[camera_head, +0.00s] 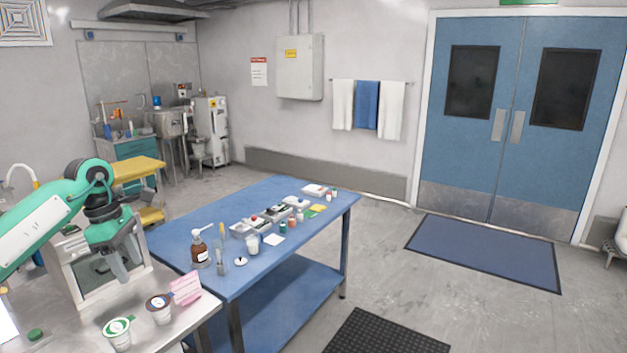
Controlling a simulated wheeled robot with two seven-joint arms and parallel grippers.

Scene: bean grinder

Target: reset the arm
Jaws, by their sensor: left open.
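My left arm, green with a dark grey wrist, comes in from the left. Its left gripper (121,270) points down in front of the grey-white box-like machine (78,273) on the metal counter. The gripper is open and I see nothing held in it. Whether it touches the machine cannot be told. My right gripper is not in view.
A blue table (190,220) behind holds a brown bottle (199,250), a white jar (252,244) and several small items.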

